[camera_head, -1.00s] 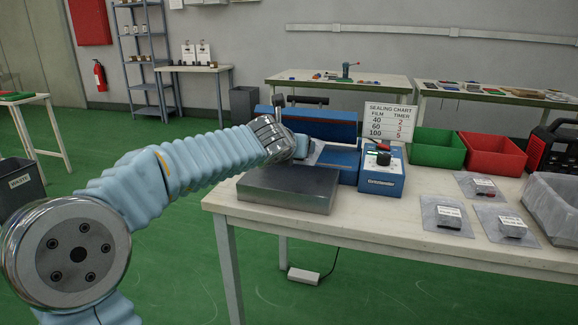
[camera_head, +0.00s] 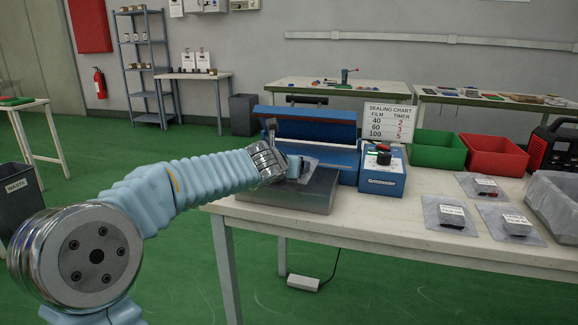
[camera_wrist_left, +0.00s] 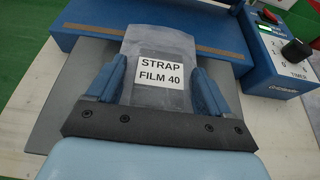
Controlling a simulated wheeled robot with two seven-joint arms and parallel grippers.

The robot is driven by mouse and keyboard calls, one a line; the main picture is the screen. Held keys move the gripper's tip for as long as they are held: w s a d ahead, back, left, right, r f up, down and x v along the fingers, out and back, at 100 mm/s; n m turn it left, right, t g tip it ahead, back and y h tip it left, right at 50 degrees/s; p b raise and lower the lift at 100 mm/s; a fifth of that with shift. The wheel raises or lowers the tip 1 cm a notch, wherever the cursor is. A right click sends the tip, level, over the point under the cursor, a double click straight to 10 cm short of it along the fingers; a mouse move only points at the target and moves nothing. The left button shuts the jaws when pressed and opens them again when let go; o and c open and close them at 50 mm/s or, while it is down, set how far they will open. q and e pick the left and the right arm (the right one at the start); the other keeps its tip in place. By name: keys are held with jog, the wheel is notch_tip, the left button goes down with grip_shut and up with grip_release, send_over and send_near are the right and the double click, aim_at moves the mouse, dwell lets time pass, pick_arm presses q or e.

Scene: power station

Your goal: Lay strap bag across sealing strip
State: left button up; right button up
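The strap bag (camera_wrist_left: 158,95), a grey film bag with a white "STRAP FILM 40" label, is between the two blue fingers of my left gripper (camera_wrist_left: 158,80). The head view shows the bag (camera_head: 309,166) sticking out of the gripper (camera_head: 294,166), over the metal plate in front of the blue sealer (camera_head: 312,130). The sealer's lid is raised. The brown sealing strip (camera_wrist_left: 222,53) runs across its bed. In the wrist view the bag's far end overlaps the strip; I cannot tell whether it touches. My right gripper is out of view.
The metal plate (camera_head: 305,198) lies on the table in front of the sealer. The timer box (camera_head: 382,174) and sealing chart (camera_head: 391,120) stand to the right. Several labelled bags, a green bin (camera_head: 437,149), a red bin (camera_head: 493,155) and a grey tray (camera_head: 560,205) are further right.

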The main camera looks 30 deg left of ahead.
pick_arm(q)
jog(key=shift+o, duration=1.1)
jog(key=shift+r, duration=0.3)
jog(key=p+v, duration=0.1)
jog(key=v, duration=1.1)
jog(key=shift+f+p, duration=0.15)
jog(key=shift+p, duration=0.2)
jog(key=shift+s, duration=0.15)
